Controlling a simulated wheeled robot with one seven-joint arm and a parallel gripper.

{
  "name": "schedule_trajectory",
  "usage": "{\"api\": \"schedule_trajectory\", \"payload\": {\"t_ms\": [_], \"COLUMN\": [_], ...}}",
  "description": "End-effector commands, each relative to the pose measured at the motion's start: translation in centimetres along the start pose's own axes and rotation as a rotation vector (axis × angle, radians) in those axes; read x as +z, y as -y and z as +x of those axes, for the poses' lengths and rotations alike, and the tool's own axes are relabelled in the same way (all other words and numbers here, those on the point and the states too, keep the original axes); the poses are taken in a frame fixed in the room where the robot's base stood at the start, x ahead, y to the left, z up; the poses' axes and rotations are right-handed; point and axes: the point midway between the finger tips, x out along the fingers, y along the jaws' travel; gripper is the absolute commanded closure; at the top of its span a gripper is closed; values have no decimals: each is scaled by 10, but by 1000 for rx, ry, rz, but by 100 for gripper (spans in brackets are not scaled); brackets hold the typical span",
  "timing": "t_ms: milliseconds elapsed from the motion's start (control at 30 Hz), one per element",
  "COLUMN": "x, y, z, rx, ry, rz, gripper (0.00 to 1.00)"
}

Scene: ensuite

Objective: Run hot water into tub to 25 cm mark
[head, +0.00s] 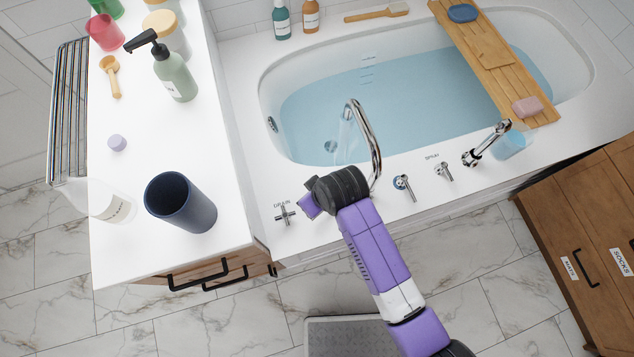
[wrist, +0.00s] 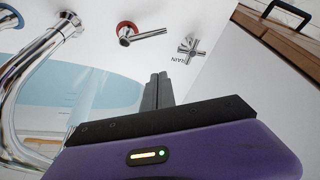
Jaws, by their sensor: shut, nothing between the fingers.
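The white tub (head: 590,60) holds blue water (head: 420,105). Fine marks with small print (head: 367,72) show on its far wall above the water; I cannot read them. A chrome spout (head: 368,135) arches over the near edge, with a pale stream (head: 346,130) under its mouth. In the wrist view, a red-ringed chrome lever (wrist: 128,34) stands on the deck; my arm hides it in the head view. A blue-ringed lever (head: 403,187) is right of the spout. My gripper (wrist: 157,92) is shut and empty, close to the red-ringed lever but apparently apart.
A cross handle (head: 285,214) marked DRAIN is left of my wrist. A SPRAY handle (head: 443,172) and hand shower (head: 487,144) are to the right. A wooden bath tray (head: 480,50) spans the tub. The counter (head: 130,235) at left holds a dark cup (head: 180,203) and bottles.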

Motion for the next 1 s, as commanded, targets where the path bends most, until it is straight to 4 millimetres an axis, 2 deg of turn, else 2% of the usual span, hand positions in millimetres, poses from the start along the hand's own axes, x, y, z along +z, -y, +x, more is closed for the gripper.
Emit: {"api": "schedule_trajectory", "payload": {"t_ms": [600, 667, 800, 1000], "x": [0, 14, 29, 39], "y": [0, 0, 0, 0], "z": [99, 91, 89, 88], "rx": [0, -1, 0, 0], "ry": [0, 2, 0, -1], "rz": [3, 4, 4, 3], "gripper": [100, 100, 100, 100]}}
